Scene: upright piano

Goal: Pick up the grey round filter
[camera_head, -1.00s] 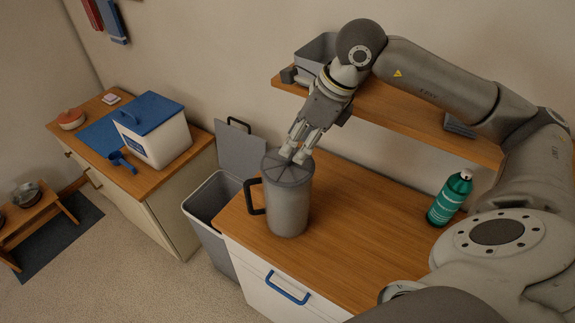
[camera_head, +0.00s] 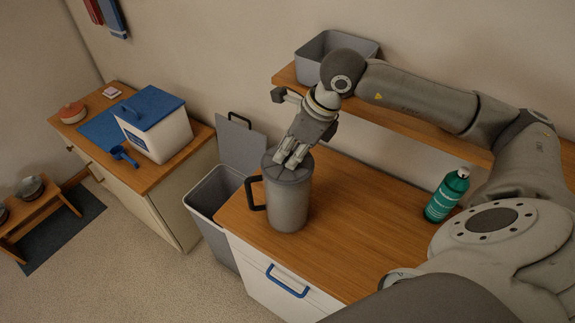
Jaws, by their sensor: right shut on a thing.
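The grey round filter (camera_head: 277,172) shows as a grey, segmented round top at the mouth of a grey cylindrical container (camera_head: 288,205) with a black side handle. The container stands upright on the wooden counter. My right gripper (camera_head: 290,160) points down at this top, with its fingers close together and shut on its raised middle part. The fingers hide the gripped part, and I see no clear gap between the top and the container rim. My left gripper is not in view.
A green bottle (camera_head: 447,196) stands on the counter (camera_head: 350,222) at right. A shelf (camera_head: 400,118) with a grey bin (camera_head: 318,52) runs behind. An open grey waste bin (camera_head: 207,197) stands left of the counter. A blue-lidded white box (camera_head: 160,135) sits on the left cabinet.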

